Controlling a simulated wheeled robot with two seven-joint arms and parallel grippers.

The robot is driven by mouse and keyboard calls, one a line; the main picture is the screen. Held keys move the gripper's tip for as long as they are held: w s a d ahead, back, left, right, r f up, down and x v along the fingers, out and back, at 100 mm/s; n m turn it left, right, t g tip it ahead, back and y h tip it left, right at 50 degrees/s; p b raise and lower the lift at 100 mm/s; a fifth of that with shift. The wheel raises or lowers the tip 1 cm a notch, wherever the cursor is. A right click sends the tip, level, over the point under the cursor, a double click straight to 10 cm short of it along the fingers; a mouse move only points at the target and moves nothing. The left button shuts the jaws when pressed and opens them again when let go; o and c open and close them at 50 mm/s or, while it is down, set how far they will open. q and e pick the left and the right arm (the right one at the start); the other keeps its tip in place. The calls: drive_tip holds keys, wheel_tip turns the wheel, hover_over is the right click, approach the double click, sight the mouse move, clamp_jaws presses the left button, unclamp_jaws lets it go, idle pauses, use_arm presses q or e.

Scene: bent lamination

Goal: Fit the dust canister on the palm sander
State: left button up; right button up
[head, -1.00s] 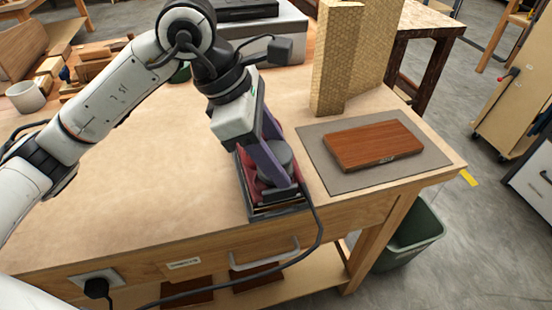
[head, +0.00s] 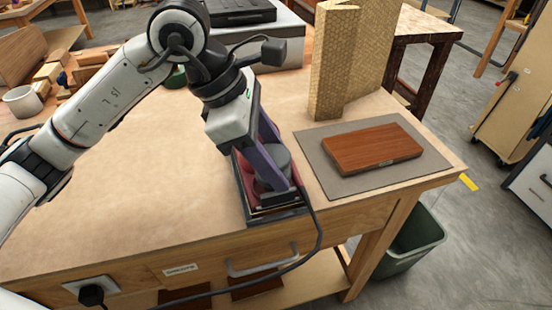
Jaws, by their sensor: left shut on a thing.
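The palm sander (head: 248,178), red with a grey round top and a dark flat base, stands near the front edge of the workbench. Its black cord runs over the front edge. My left gripper (head: 274,170), with purple fingers, reaches down over it from the upper left and is shut on its upper body. The fingers and gripper body hide part of the sander. I cannot make out a separate dust canister. My right gripper is not in view.
A reddish-brown wooden board (head: 371,148) lies on a grey mat (head: 340,188) at right. Folded tan sheets (head: 335,60) stand behind it. The bench middle (head: 130,180) is clear.

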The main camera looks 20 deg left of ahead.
sight(277, 154)
use_arm(q)
drive_tip(key=shift+s+a+f+g+y, duration=0.1)
drive_tip(key=shift+s+a+f+g, duration=0.05)
drive_tip(key=shift+f, duration=0.4)
drive_tip(key=shift+s+a+f+g+y, duration=0.1)
drive_tip(key=shift+s+a+f, duration=0.1)
drive_tip(key=shift+f, duration=0.35)
drive_tip(key=shift+s+a+f+g+y, duration=0.1)
drive_tip(key=shift+s+a+f+g, duration=0.05)
drive_tip(key=shift+f, duration=0.4)
drive_tip(key=o, duration=0.9)
drive_tip(key=shift+c, duration=0.8)
drive_tip(key=shift+o, duration=0.7)
drive_tip(key=shift+r, duration=0.15)
drive_tip(key=shift+w+r+p, duration=0.25)
drive_tip(key=shift+r+p, duration=0.55)
drive_tip(key=shift+r, duration=0.35)
drive_tip(key=shift+w+r+p, duration=0.2)
drive_tip(key=shift+r+p, duration=0.55)
drive_tip(key=shift+r, duration=0.35)
drive_tip(key=shift+r+p, duration=0.7)
drive_tip(key=shift+r, duration=0.6)
